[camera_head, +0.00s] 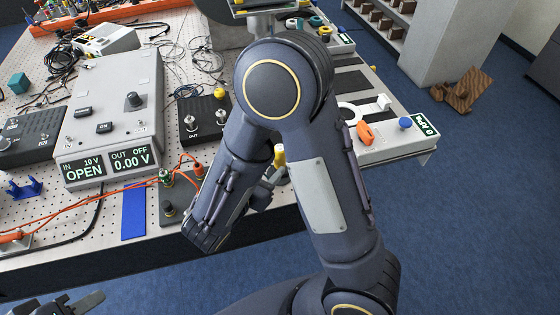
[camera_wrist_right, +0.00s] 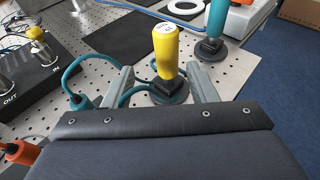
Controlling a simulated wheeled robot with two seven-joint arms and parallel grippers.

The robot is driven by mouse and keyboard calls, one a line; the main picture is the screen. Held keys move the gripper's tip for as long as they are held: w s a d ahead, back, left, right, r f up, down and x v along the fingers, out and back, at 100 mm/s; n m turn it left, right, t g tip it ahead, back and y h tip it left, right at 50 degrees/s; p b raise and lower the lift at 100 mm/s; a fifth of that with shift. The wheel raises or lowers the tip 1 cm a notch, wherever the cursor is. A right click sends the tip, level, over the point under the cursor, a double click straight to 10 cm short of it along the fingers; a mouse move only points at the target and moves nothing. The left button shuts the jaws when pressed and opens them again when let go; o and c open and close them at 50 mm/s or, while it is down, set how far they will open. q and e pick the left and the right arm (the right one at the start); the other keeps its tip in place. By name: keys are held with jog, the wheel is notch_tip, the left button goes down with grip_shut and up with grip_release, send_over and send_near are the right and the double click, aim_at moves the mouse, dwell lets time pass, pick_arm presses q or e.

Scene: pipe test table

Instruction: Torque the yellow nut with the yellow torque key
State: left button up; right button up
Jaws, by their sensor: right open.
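The yellow torque key (camera_wrist_right: 165,50) stands upright on a dark round base in the right wrist view. My right gripper (camera_wrist_right: 161,76) is open, its two grey fingers on either side of the key, with gaps visible. In the head view, the top of the yellow key (camera_head: 279,155) shows beside my folded right arm, and my right gripper (camera_head: 272,182) is partly hidden by that arm. The yellow nut (camera_head: 219,93) sits on the black IN/OUT box; it also shows in the right wrist view (camera_wrist_right: 36,33). My left gripper (camera_head: 80,303) is at the bottom left edge, partly cut off.
A teal-handled tool (camera_wrist_right: 217,22) stands behind the yellow key. The grey meter box (camera_head: 110,105) reads OPEN and 0.00 V. A teal plug (camera_wrist_right: 80,101) with its cable lies close to the left finger. Orange cables (camera_head: 100,192) cross the front left of the perforated table.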

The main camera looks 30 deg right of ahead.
jog(key=x, duration=0.2)
jog(key=p+x, duration=0.1)
jog(key=x, duration=0.2)
jog(key=shift+s+d+p, duration=0.2)
jog(key=shift+d+p, duration=0.15)
jog(key=shift+d, duration=0.2)
jog(key=shift+w+d+f, duration=0.15)
jog(key=shift+f, duration=0.05)
grip_shut()
jog(key=shift+r, duration=0.15)
jog(key=shift+r, duration=0.3)
notch_tip(320, 180, up, 2)
jog(key=shift+r, duration=0.15)
jog(key=s+a+r+b, duration=0.1)
jog(key=s+a+r, duration=0.6)
jog(key=s+r, duration=0.3)
jog(key=shift+s+a, duration=0.2)
jog(key=shift+s, duration=0.8)
